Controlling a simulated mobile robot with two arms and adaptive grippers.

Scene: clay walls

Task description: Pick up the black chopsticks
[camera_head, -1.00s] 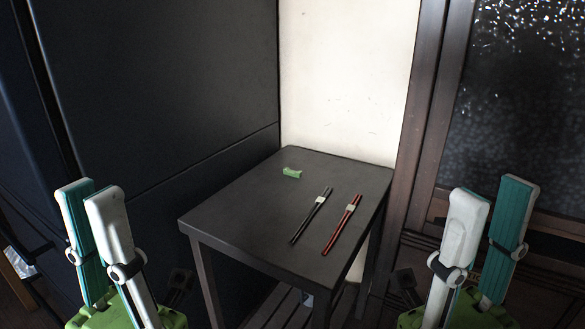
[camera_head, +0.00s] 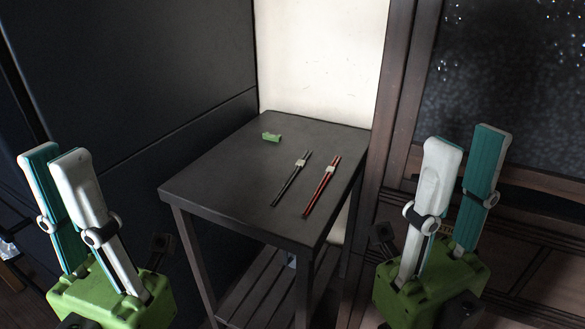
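The black chopsticks (camera_head: 286,187) lie on the dark table (camera_head: 225,194), held together by a pale band near their far end. They lie to the left of a pair of red chopsticks (camera_head: 318,190) with a similar band. My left gripper (camera_head: 55,168) is at the left, in front of the table and well apart from it. Its fingers stand upright with nothing visible between them. My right gripper (camera_head: 463,150) is at the right, also upright and empty, apart from the table. In both, one finger partly overlaps the other, so the gap is hard to judge.
A small green block (camera_head: 271,137) sits near the table's back left. A dark panelled wall (camera_head: 150,80) rises close on the left, a pale wall (camera_head: 320,60) behind, and a wooden framed door (camera_head: 395,110) on the right. Much of the tabletop is bare.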

